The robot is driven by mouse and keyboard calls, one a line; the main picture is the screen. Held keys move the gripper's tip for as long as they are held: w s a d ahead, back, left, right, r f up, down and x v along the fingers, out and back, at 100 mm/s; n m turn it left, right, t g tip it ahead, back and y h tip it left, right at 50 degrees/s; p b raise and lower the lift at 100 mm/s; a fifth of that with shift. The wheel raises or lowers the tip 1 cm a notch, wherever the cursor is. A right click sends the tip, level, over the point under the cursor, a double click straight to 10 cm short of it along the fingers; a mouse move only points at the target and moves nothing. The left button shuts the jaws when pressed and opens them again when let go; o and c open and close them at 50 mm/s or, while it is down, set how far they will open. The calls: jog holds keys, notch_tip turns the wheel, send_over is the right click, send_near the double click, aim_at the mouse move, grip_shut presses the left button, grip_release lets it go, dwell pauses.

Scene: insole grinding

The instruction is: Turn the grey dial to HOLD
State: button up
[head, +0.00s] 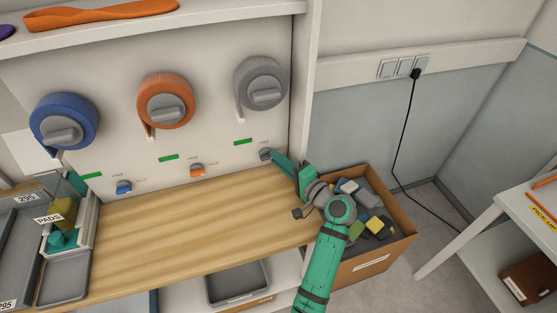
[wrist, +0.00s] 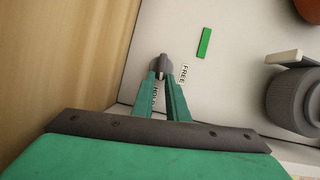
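The small grey dial (head: 265,154) sits low on the right of the white panel, below the large grey reel. In the wrist view the dial (wrist: 162,63) shows at the tips of my green fingers. My gripper (head: 275,157) reaches it from the right; in the wrist view my gripper (wrist: 161,76) has one finger on each side of the dial's raised grip and looks closed on it. A FREE label (wrist: 184,73) is right of the fingers. A HOLD label (wrist: 155,97) shows partly between them. The dial's exact pointing direction is partly hidden by the fingers.
Blue (head: 124,187) and orange (head: 197,170) dials sit to the left, under large blue, orange and grey reels (head: 260,84). Green strips (head: 243,142) mark the panel. A wooden shelf (head: 180,215) runs below, mostly clear. A box of blocks (head: 395,250) stands behind my arm.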

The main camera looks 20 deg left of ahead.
aim_at(267, 156)
jog(key=shift+o, duration=1.1)
jog(key=v, duration=1.1)
jog(key=shift+w, duration=0.1)
jog(key=o, duration=0.6)
jog(key=shift+a, duration=0.15)
jog(key=a+n+h, duration=0.1)
jog(key=n, duration=0.1)
jog(key=s+a+n+h, duration=0.1)
jog(key=a+n, duration=0.1)
jog(key=a+n+h, duration=0.1)
jog(key=a+n, duration=0.1)
jog(key=n, duration=0.1)
jog(key=shift+s+a+r, duration=0.2)
jog(key=shift+s+r, duration=0.1)
notch_tip(267, 156, up, 4)
jog(key=s+a+n+t+h, duration=0.1)
jog(key=s+n+t+h, duration=0.1)
jog(key=s+n+h, duration=0.3)
jog(key=shift+n+y, duration=0.3)
jog(key=shift+n, duration=0.3)
jog(key=x, duration=0.8)
jog(key=w+d+x, duration=0.1)
jog(key=x, duration=0.4)
jog(key=shift+s+r, duration=0.1)
jog(key=shift+r, duration=0.3)
